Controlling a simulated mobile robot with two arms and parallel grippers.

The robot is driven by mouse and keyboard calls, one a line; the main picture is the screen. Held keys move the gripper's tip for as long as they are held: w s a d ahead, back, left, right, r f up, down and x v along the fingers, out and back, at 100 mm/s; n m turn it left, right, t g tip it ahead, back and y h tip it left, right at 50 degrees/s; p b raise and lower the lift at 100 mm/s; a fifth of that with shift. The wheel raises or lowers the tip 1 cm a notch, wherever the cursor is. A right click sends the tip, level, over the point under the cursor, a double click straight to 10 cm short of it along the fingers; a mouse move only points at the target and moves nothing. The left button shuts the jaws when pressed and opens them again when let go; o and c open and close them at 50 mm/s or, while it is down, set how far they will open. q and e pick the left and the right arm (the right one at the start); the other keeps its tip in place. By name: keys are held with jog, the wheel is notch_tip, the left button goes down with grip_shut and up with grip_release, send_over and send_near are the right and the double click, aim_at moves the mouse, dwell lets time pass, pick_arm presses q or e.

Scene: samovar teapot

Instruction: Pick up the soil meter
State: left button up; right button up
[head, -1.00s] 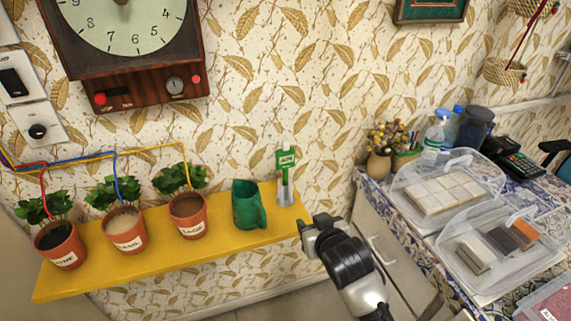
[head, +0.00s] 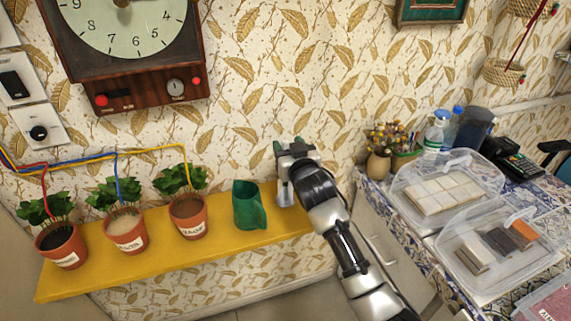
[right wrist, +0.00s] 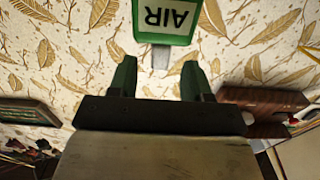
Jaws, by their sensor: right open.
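The soil meter is green with a white label reading AIR. In the right wrist view its head (right wrist: 166,22) shows upside down at the top, with a short grey part below it. In the head view only a green sliver of it (head: 278,147) shows beside my right gripper (head: 290,153), which hides the rest. Its clear grey holder (head: 285,193) stands on the yellow shelf (head: 160,254). In the right wrist view my right gripper (right wrist: 157,68) is open, its two fingers apart and empty, just short of the meter's head. My left gripper is out of view.
A green watering jug (head: 248,205) stands on the shelf just left of the holder. Several potted plants, such as the nearest one (head: 188,217), stand farther left. The patterned wall (head: 240,110) is close behind. A counter with clear boxes (head: 450,190) is at right.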

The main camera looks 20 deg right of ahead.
jog(key=w, duration=0.4)
jog(key=shift+w+f, duration=0.15)
jog(key=shift+f, duration=0.05)
jog(key=shift+c, duration=0.5)
grip_shut()
